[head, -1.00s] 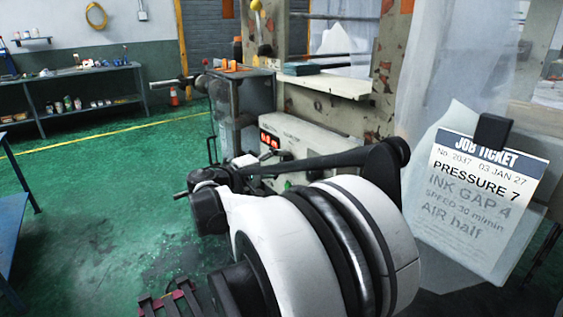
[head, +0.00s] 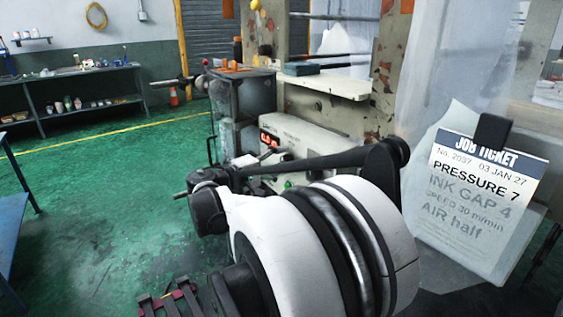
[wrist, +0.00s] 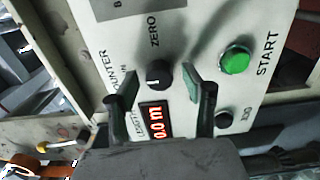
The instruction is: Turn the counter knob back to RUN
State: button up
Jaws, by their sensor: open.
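The counter knob (wrist: 158,74) is round and black, on a pale control panel (wrist: 205,25) in the wrist view. ZERO is printed above it; a partly hidden label ending in "UN" or "IN" is to its left. A small pale mark shows on the knob's lower left; where it points is hard to tell. My gripper (wrist: 160,82) is open, with one finger on each side of the knob in the picture. I cannot tell whether either finger touches it. In the head view the panel (head: 320,145) stands beyond my arm, and the knob cannot be made out.
A red display (wrist: 158,122) reading 0.0 m sits below the knob. A green START button (wrist: 236,60) is to the right, and a smaller black JOG control (wrist: 224,120) is at lower right. A job ticket (head: 480,195) hangs at right in the head view.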

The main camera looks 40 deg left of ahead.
jog(key=v, duration=1.2)
